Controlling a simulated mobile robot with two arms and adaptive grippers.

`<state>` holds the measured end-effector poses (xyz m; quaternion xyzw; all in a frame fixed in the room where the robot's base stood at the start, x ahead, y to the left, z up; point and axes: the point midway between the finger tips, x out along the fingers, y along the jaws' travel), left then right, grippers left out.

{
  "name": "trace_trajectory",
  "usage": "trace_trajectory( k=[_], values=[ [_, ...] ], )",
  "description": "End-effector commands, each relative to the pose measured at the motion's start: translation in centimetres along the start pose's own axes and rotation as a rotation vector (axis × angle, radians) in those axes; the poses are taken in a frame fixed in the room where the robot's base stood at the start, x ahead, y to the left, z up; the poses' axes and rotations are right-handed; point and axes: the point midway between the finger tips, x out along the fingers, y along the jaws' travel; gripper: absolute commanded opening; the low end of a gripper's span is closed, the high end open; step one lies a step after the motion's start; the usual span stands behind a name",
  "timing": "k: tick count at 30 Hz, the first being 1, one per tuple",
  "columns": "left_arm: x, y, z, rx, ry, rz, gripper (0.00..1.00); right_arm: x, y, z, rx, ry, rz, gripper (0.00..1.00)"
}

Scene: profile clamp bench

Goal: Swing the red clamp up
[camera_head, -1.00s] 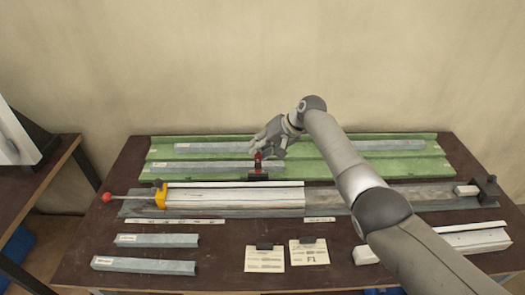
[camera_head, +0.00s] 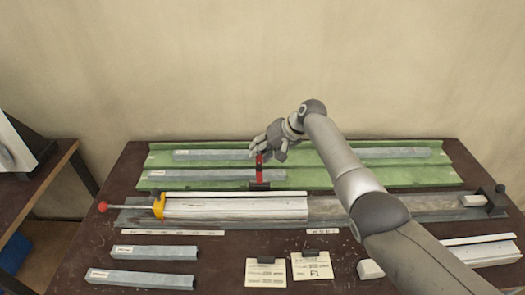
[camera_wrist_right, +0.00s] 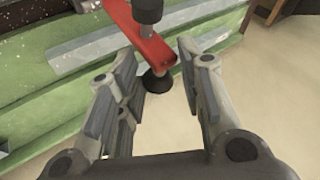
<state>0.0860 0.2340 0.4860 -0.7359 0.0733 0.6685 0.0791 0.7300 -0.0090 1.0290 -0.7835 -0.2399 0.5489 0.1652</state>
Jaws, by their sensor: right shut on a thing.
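The red clamp (camera_head: 259,172) stands on a dark base behind the grey profile channel, at the front edge of the green rack. Its red part is raised close to upright in the head view. My right gripper (camera_head: 264,148) is at the top of the clamp, shut on it. In the right wrist view the red arm (camera_wrist_right: 142,38) of the clamp, with a black rubber foot (camera_wrist_right: 157,81) at its end, reaches between the two fingers. The fingers partly hide the clamp's top in the head view. My left gripper is out of view.
A green rack (camera_head: 400,178) holding grey profiles lies behind the clamp. In front, a white profile (camera_head: 235,209) lies in the channel, with a yellow stop (camera_head: 158,206) and a red knob (camera_head: 102,207) at left. Loose profiles (camera_head: 140,279) and label cards (camera_head: 266,273) lie nearer.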

Motion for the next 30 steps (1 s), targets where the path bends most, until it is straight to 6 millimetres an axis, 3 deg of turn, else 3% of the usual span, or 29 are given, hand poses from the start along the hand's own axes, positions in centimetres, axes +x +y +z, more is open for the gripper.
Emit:
trace_trajectory(
  k=[1, 2, 4, 19, 23, 30],
  values=[
    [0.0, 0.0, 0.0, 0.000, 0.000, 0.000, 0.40, 0.0, -0.2, -0.2, -0.008, 0.009, -0.002, 0.00],
    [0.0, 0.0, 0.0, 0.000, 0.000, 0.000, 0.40, 0.0, -0.2, -0.2, -0.008, 0.009, -0.002, 0.36],
    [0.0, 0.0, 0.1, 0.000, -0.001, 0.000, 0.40, 0.0, -0.2, -0.2, -0.008, 0.008, -0.002, 0.45],
    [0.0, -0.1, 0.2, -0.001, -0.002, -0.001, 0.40, -0.9, 0.0, -0.1, -0.002, 0.004, -0.001, 0.46],
    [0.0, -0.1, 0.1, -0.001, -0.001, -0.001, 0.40, -2.4, 0.0, -0.2, -0.002, 0.005, 0.000, 0.46],
    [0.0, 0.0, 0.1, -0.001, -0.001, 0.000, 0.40, -6.9, -0.1, -0.3, -0.004, 0.007, 0.000, 0.46]
  ],
)
